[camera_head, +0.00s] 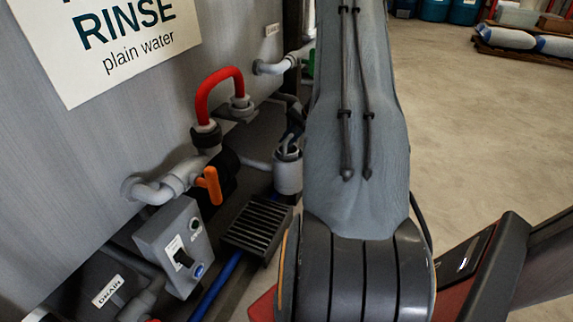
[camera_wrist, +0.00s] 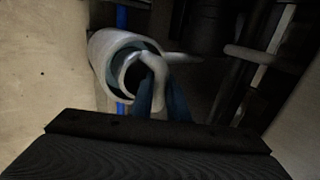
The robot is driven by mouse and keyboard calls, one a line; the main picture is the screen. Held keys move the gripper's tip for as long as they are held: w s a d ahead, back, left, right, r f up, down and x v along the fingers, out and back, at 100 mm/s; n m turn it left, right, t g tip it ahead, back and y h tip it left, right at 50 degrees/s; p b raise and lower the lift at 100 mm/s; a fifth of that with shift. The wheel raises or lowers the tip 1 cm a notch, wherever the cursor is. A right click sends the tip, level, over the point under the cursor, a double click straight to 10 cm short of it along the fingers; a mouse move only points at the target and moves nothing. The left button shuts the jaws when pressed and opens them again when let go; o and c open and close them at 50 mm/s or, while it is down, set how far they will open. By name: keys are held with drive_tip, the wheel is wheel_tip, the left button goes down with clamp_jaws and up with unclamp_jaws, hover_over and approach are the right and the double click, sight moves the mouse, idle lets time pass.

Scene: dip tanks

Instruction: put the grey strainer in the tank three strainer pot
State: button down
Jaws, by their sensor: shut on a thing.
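The strainer pot (camera_wrist: 104,62) is a light grey cylinder with an open mouth in the wrist view. In the head view the pot (camera_head: 288,178) stands by the pipework, left of my arm. The grey strainer (camera_wrist: 156,68) is at the pot's mouth, with its round part inside or just over the rim; how deep it sits I cannot tell. My gripper (camera_wrist: 160,98) is shut on the strainer's near side. In the head view my gripper (camera_head: 291,138) is small and dark above the pot. No tank number shows.
A tank wall with a RINSE sign (camera_head: 125,40) rises at the left. A red hose loop (camera_head: 218,85), an orange valve handle (camera_head: 209,186), a switch box (camera_head: 177,248) and a dark grate (camera_head: 258,228) crowd the pot. Open floor (camera_head: 460,120) lies at the right.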

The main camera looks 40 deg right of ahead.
sight(289, 157)
drive_tip(key=shift+d+f+b, duration=0.1)
drive_tip(key=shift+f+b, duration=1.75)
drive_tip(key=shift+f, duration=2.5)
drive_tip(key=shift+f, duration=0.15)
drive_tip(key=c, duration=2)
unclamp_jaws()
drive_tip(key=shift+s+d+r, duration=0.1)
drive_tip(key=shift+s+r, duration=0.2)
drive_tip(key=shift+r, duration=0.25)
drive_tip(key=p+v, duration=0.6)
drive_tip(key=v, duration=0.5)
